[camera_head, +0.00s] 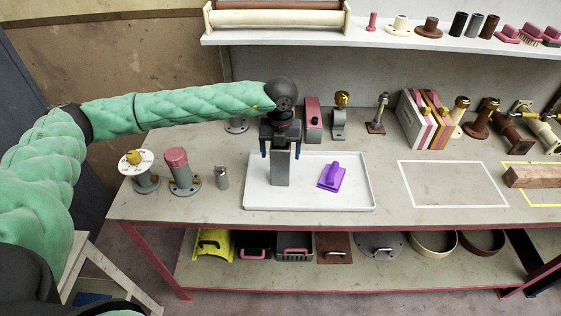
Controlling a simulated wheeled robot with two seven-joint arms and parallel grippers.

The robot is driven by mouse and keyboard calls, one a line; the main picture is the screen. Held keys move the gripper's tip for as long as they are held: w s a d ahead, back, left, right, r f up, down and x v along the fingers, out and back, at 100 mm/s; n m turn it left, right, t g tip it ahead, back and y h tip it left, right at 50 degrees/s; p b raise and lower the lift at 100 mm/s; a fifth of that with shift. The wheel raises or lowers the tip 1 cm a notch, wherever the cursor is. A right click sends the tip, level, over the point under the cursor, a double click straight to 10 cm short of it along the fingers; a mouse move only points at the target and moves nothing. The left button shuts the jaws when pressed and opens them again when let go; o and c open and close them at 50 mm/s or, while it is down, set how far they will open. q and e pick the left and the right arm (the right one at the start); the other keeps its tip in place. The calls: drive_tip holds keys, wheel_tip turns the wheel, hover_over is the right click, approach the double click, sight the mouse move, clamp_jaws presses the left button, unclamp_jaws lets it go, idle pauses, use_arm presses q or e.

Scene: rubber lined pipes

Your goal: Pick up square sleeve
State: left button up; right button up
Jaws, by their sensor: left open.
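The square sleeve (281,172), a grey upright block-like piece, stands in the left part of the white tray (308,207) on the workbench. My left gripper (281,153) is directly above it, pointing down. Its two blue fingers are apart, one on each side of the sleeve's upper part. I cannot tell whether they touch it. The gripper body hides the sleeve's top end. My right gripper is not in view.
A purple piece with a handle (332,176) lies in the tray, right of the sleeve. A grey cylinder (222,178) and flanged pipes (181,172) stand left of the tray. Several fittings line the bench's back. A white-outlined area (452,184) on the right is empty.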

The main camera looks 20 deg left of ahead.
use_arm(q)
drive_tip(key=shift+c, duration=0.2)
drive_tip(key=c, duration=1.7)
drive_tip(key=shift+r, duration=0.1)
